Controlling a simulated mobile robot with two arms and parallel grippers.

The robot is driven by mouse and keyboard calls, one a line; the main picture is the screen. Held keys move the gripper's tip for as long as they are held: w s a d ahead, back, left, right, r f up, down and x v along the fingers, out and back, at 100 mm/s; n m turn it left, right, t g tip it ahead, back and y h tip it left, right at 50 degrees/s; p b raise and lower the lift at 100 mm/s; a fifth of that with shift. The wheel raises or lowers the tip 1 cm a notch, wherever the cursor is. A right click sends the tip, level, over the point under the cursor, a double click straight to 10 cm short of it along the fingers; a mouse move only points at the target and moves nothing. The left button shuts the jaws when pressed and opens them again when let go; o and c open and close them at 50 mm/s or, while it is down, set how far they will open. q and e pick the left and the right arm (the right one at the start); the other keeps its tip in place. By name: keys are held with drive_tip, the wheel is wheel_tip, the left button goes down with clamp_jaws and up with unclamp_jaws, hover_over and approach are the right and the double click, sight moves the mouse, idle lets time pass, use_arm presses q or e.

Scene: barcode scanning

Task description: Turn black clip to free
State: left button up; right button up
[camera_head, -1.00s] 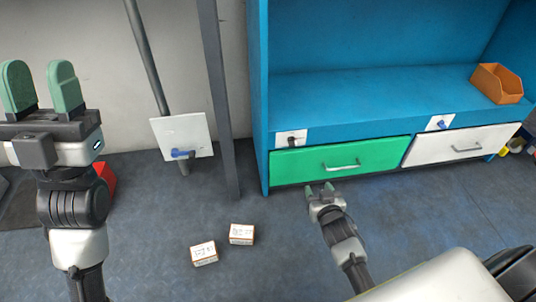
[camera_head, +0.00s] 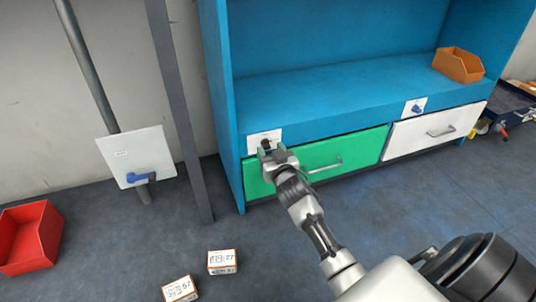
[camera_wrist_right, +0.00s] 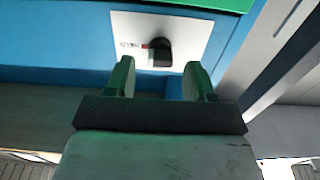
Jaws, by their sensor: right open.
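The black clip (camera_head: 266,143) is a small dark knob on a white plate (camera_head: 254,136) on the blue cabinet, above the green drawer. In the right wrist view the black clip (camera_wrist_right: 160,52) sits on its white plate (camera_wrist_right: 190,30), beside a short red mark and small lettering that I cannot read surely. My right gripper (camera_head: 272,153) is at the plate. In the right wrist view its two green fingers (camera_wrist_right: 159,78) are open, with the clip just beyond the gap between them. Whether they touch it I cannot tell. My left gripper is out of view.
The green drawer (camera_head: 318,153) and white drawer (camera_head: 432,132) are shut. A blue clip (camera_head: 417,109) is above the white drawer; another (camera_head: 136,177) is on a plate by the pole. Boxes (camera_head: 222,262) and a red bin (camera_head: 32,235) are on the floor.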

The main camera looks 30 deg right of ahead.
sight(267, 145)
drive_tip(key=shift+b+x, duration=0.3)
drive_tip(key=shift+x, duration=0.8)
drive_tip(key=c, duration=0.9)
